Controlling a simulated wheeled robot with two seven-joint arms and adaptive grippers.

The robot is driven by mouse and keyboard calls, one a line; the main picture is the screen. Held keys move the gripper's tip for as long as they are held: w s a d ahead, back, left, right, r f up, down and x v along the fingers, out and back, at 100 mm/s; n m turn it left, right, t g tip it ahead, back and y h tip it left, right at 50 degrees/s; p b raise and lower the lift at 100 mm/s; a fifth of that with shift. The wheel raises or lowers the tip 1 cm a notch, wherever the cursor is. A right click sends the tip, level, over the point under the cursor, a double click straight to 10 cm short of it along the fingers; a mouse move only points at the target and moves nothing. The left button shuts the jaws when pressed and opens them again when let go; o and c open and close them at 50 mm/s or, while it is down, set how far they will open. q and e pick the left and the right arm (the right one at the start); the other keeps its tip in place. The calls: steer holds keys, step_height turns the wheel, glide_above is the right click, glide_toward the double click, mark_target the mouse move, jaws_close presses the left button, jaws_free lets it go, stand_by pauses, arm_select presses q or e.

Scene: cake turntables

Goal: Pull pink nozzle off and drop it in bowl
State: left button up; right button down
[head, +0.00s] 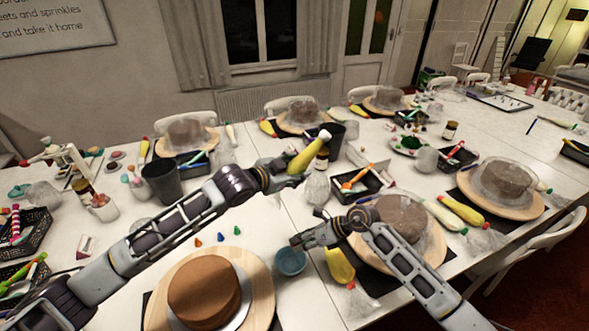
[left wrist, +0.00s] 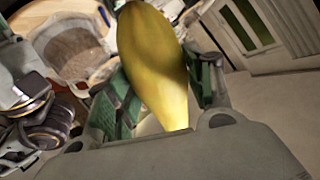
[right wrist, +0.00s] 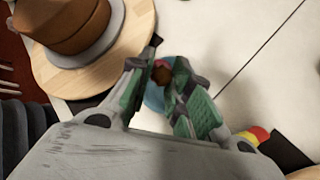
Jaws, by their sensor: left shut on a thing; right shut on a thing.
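My left gripper (head: 283,170) is shut on a yellow piping bag (head: 306,155), held tilted above the table; the bag also fills the middle of the left wrist view (left wrist: 155,62). The bag has a pale end at its upper right in the head view. My right gripper (head: 299,240) is just above the small blue bowl (head: 291,262). In the right wrist view its fingertips are closed on a small dark reddish-pink piece, the pink nozzle (right wrist: 161,72), with the blue bowl (right wrist: 153,98) behind it. The nozzle is hidden in the head view.
A brown cake (head: 204,290) on a wooden turntable (head: 258,283) stands left of the bowl. Another yellow bag (head: 339,264) lies right of it, near a covered cake (head: 403,215). Several small coloured nozzles (head: 221,237) stand behind the turntable. A dark cup (head: 161,183) stands farther left.

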arm_select(q)
steer(key=shift+f+b, duration=0.85)
steer(key=shift+f, duration=0.15)
arm_select(e)
steer(key=shift+f, duration=1.5)
steer(key=c, duration=1.2)
jaws_free()
steer(key=shift+c, duration=0.2)
steer(key=v, duration=1.2)
steer(key=shift+w, duration=0.1)
